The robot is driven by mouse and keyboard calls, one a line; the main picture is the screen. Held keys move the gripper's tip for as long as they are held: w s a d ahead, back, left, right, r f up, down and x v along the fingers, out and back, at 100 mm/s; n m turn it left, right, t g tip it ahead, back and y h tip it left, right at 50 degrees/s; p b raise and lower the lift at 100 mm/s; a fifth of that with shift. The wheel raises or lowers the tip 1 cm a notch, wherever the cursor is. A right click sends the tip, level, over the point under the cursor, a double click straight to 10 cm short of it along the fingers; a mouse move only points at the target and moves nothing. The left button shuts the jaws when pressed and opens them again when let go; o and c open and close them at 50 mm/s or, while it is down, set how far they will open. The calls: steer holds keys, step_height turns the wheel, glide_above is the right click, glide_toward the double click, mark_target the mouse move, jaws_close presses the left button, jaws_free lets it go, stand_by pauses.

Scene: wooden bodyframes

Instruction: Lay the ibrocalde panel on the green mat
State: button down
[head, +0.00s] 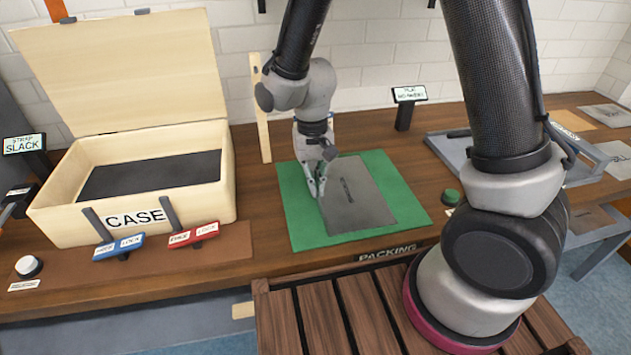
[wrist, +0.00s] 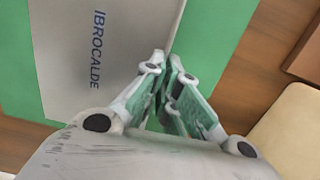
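The ibrocalde panel (head: 360,200) is a thin grey sheet with its name printed in dark letters. It lies on the green mat (head: 303,232), a little towards the mat's right side, with green showing around it. In the wrist view the panel (wrist: 75,50) fills the upper left, with the green mat (wrist: 222,35) beyond its edge. My gripper (head: 317,188) points down at the panel's left edge. In the wrist view my gripper's fingertips (wrist: 167,63) are close together with the panel's edge between them. The fingers hide that stretch of edge.
An open wooden case (head: 60,213) with a raised lid and dark lining stands left of the mat. Red (head: 194,235) and blue (head: 119,247) labelled levers sit before it. A green button (head: 450,196) is right of the mat, and a grey tray frame (head: 447,150) lies farther right.

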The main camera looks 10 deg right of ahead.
steer(key=c, duration=1.6)
jaws_free()
steer(key=shift+c, duration=0.2)
step_height(320, 180, up, 11)
steer(key=w, duration=0.1)
step_height(320, 180, up, 5)
steer(key=t, duration=0.1)
glide_above(334, 190)
steer(key=s+d+r+t, duration=0.2)
steer(key=s+d+r, duration=0.2)
steer(key=s+d, duration=0.3)
steer(key=s+d+r+t, duration=0.2)
steer(key=s+d+r, duration=0.3)
steer(key=d, duration=0.6)
steer(key=shift+s+d+r+t, duration=0.2)
steer(key=shift+s+d+t, duration=0.1)
steer(key=shift+s, duration=0.85)
